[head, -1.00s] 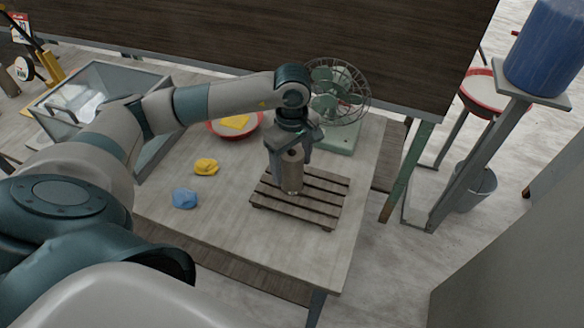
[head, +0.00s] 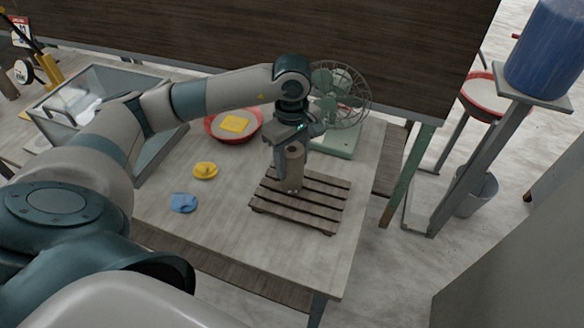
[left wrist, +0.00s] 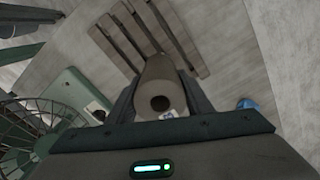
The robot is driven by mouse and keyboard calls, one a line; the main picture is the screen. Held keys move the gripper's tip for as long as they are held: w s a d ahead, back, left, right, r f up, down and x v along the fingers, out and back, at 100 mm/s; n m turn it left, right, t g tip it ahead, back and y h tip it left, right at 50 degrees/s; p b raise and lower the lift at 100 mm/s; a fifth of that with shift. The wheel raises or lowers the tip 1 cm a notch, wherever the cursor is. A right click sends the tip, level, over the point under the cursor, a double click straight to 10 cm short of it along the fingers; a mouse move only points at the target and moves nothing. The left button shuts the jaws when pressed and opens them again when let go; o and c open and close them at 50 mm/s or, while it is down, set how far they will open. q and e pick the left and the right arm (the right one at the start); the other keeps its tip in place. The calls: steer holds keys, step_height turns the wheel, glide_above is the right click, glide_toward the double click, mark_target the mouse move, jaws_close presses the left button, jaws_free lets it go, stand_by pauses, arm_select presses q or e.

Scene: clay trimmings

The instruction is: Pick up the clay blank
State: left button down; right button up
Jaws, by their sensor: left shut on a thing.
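The clay blank (head: 294,168) is a brownish-grey upright cylinder with a dark hole in its top. It stands over the left part of a slatted wooden rack (head: 318,201) on the table; I cannot tell if it touches the slats. My left gripper (head: 290,165) comes down from above and is shut on the blank, a finger on each side. In the left wrist view the blank (left wrist: 160,88) sits between the two fingers, its hole facing the camera. My right gripper is not in view.
A green fan (head: 338,100) stands close behind the rack. A red basin (head: 210,127) with a yellow cloth, a yellow lump (head: 205,171) and a blue lump (head: 183,202) lie to the left. A glass-sided box (head: 150,150) is farther left. Bare tabletop lies in front of the rack.

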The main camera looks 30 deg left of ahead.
arm_select(q)
steer(key=shift+s+d+r+b, duration=0.1)
steer(key=shift+d+r+b, duration=0.2)
steer(key=shift+r, duration=0.25)
steer(key=shift+d+r+b, duration=0.15)
steer(key=shift+r+b, duration=0.15)
steer(key=shift+r, duration=0.2)
steer(key=s+d+r+b, duration=0.3)
steer(key=d+r, duration=0.3)
steer(key=d, duration=0.3)
steer(key=shift+s+d+r, duration=0.35)
steer(key=shift+s+d, duration=0.05)
steer(key=shift+s, duration=0.3)
steer(key=shift+s, duration=0.15)
